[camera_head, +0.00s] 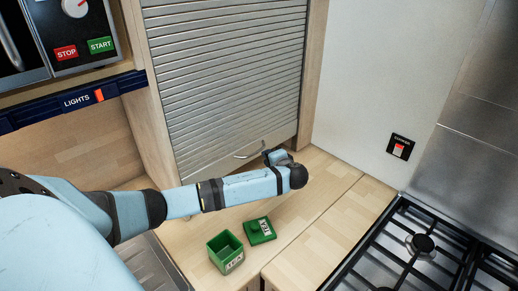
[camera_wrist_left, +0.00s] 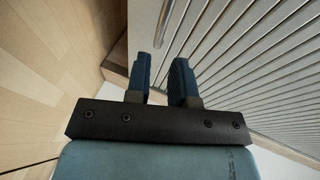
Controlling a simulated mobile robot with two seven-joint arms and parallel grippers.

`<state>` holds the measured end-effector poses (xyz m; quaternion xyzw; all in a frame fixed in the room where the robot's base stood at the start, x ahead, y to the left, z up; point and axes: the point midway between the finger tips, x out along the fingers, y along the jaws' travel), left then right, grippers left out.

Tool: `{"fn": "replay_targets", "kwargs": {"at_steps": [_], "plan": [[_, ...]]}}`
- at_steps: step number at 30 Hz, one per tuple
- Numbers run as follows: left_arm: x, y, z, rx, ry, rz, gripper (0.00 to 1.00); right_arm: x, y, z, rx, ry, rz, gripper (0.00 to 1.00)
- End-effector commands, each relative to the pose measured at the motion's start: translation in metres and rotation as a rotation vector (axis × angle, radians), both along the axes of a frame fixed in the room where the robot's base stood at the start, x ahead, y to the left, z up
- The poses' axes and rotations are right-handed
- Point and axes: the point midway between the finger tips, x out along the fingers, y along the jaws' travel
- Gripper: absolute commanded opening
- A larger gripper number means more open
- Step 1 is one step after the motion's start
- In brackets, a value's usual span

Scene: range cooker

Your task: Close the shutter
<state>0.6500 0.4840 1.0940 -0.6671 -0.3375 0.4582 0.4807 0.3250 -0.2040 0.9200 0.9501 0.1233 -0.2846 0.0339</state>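The slatted metal shutter (camera_head: 225,75) hangs low in its wooden cupboard frame, its bottom edge a little above the worktop. A thin curved handle (camera_head: 248,155) sits near that bottom edge. In the left wrist view the slatted shutter (camera_wrist_left: 265,70) is at the right and its handle (camera_wrist_left: 163,22) lies just past the fingertips. My left gripper (camera_head: 270,153) is close to the handle, at the shutter's lower right. In the left wrist view its two fingers (camera_wrist_left: 161,65) are apart with nothing visible between them. Contact with the shutter cannot be told. My right gripper is not in view.
A green tea box (camera_head: 226,252) and its green lid (camera_head: 260,231) stand on the wooden worktop (camera_head: 318,215) below my left arm. A gas hob (camera_head: 415,250) is at the right. A blue lights rail (camera_head: 75,101) runs at the left.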

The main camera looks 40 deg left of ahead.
Motion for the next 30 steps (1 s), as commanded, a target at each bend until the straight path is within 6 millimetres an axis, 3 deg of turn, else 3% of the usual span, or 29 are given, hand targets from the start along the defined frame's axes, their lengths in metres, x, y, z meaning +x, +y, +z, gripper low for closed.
{"fn": "replay_targets", "kwargs": {"at_steps": [6,12,24,27,30], "plan": [[0.016,0.042,-0.01,0.003,0.001,0.003,0.22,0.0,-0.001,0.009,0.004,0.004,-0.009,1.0],[0.025,0.063,-0.019,0.001,0.0,0.001,0.22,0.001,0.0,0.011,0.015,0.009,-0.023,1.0],[0.028,0.07,-0.022,0.0,-0.001,0.0,0.22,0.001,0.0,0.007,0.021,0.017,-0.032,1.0],[0.028,0.07,-0.022,0.0,-0.001,0.0,0.01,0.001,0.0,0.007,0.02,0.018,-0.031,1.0],[0.028,0.07,-0.022,0.0,-0.001,0.0,0.0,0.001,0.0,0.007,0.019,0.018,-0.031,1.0]]}}
